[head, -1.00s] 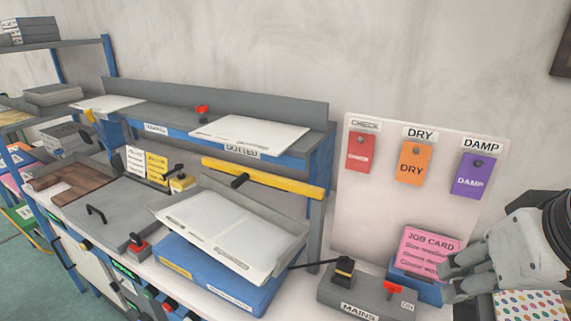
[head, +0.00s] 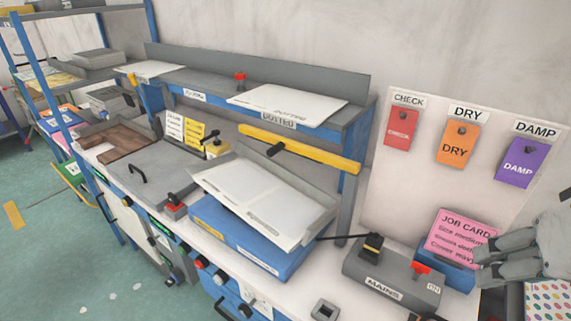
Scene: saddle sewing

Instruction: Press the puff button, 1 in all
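My gripper (head: 480,266) is at the right edge in the head view, in front of the pink job card (head: 462,236). Its two grey fingers point left, and nothing shows between them; the angle does not show how far apart they are. No button with a readable "puff" label is in view. A red switch (head: 175,202) stands on a small grey base on the bench. Another red switch (head: 421,268) is on the grey mains box (head: 390,287), left of my gripper.
A blue box (head: 238,245) carries a tilted tray with white sheets. A yellow bar (head: 300,149) crosses below the grey shelf. Check, dry and damp tags hang on a white board (head: 400,180). Blue shelving stands at left, with open green floor (head: 60,240) before it.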

